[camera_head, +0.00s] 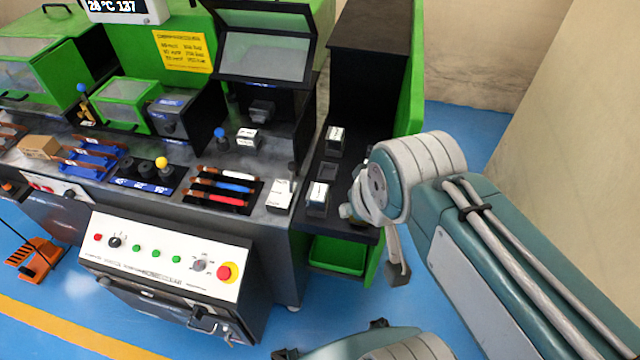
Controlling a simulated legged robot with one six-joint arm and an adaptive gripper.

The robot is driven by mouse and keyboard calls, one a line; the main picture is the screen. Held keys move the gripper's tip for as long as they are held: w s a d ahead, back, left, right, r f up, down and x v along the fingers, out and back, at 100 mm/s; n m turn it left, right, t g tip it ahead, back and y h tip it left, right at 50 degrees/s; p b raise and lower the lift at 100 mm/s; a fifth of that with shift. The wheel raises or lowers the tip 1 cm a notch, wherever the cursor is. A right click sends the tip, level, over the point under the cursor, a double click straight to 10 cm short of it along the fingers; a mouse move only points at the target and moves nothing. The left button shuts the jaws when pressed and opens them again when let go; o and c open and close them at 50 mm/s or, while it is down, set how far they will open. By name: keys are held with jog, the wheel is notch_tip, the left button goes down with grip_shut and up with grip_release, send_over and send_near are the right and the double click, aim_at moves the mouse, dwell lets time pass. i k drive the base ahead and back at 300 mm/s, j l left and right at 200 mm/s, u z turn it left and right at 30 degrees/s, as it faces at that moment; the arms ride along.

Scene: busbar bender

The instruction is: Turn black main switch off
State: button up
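A white control panel (150,262) is on the front of the machine. A black rotary knob (114,242) sits near its left end, beside a small red button. A grey and black selector (198,265) sits further right. Which of the two is the main switch I cannot tell, and their exact positions are too small to read. My gripper (397,272) is at the right, in front of the dark side shelf and well apart from the panel. It is partly hidden by my wrist, and its opening cannot be made out.
A red emergency button (225,272) on yellow and several green buttons share the panel. A black handle (210,325) juts out below. Tools (222,187) and labelled blocks lie on the bench. Blue floor (480,125) is open behind my arm. An orange pedal (35,258) stands at left.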

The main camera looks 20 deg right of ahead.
aim_at(199, 311)
jog(key=u, duration=1.6)
